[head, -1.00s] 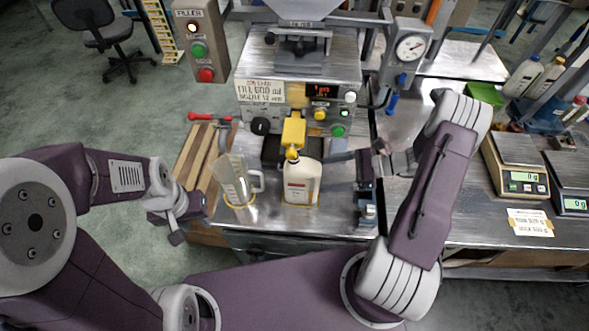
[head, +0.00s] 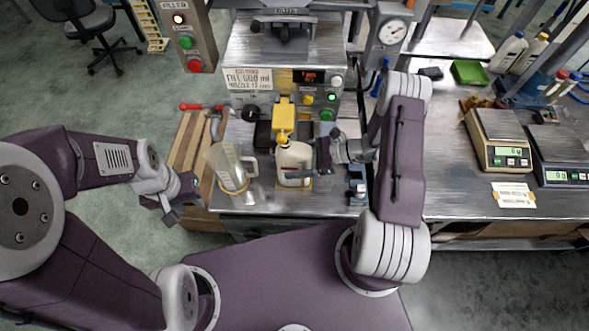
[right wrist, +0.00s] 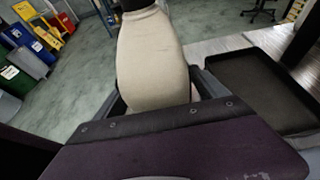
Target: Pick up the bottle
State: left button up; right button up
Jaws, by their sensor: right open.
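The cream bottle (head: 294,165) with a label stands upright on the metal bench below the yellow nozzle part of the filling machine. My right gripper (head: 323,157) is open right beside the bottle, on its right side. In the right wrist view the bottle (right wrist: 152,62) fills the middle, and its lower part lies between the open fingers (right wrist: 158,98). I cannot tell whether they touch it. My left gripper (head: 172,200) hangs in front of the bench, at the left, away from the bottle; its jaw opening is unclear.
A clear measuring jug (head: 229,168) stands close left of the bottle. The filling machine (head: 285,80) rises behind it. A small blue and silver fixture (head: 357,184) stands to the right. Scales (head: 498,138) stand on the right bench. A dark tray (right wrist: 255,90) shows in the right wrist view.

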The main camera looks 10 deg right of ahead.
jog(key=shift+w+f, duration=0.1)
grip_shut()
jog(key=shift+r, duration=0.25)
